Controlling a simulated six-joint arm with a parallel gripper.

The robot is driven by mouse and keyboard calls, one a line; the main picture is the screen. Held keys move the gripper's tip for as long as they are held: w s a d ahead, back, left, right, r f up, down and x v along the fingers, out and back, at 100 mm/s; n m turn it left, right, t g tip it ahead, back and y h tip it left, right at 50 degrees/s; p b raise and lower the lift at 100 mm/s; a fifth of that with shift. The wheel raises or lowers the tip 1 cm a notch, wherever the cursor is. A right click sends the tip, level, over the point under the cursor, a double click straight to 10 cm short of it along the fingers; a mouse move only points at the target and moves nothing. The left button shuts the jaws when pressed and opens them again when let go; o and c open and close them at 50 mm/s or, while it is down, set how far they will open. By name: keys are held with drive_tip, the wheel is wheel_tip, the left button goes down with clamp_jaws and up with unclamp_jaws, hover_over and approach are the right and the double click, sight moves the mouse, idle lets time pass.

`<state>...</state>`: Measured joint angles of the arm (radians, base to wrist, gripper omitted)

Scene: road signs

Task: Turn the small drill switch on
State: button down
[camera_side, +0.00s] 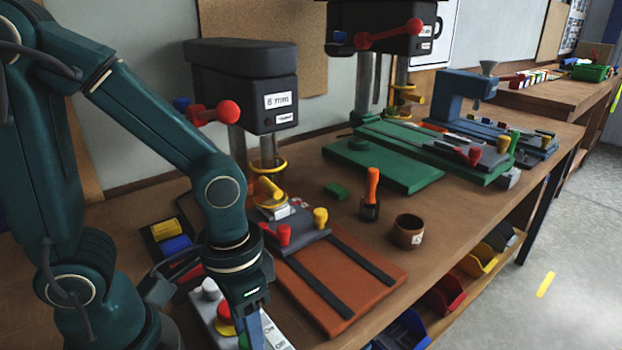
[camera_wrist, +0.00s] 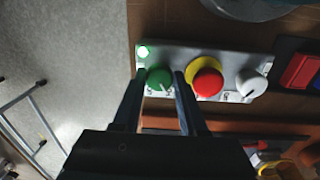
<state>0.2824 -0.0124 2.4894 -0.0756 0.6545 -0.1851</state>
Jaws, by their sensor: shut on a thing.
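The control box (camera_wrist: 238,62) is a pale panel with a green knob (camera_wrist: 158,77), a red button on a yellow base (camera_wrist: 207,80) and a white knob (camera_wrist: 251,83). The small drill (camera_side: 245,85), marked 8 mm, stands behind the box.
A brown base plate (camera_side: 345,275) with dark rails lies right of the box. A larger drill (camera_side: 385,28) stands farther back. The bench's front edge is close to the box.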

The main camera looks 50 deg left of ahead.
drive_tip(key=shift+c, duration=2.2)
unclamp_jaws()
drive_tip(key=shift+r, duration=0.1)
drive_tip(key=shift+a+r, duration=0.15)
drive_tip(key=shift+r, duration=2.3)
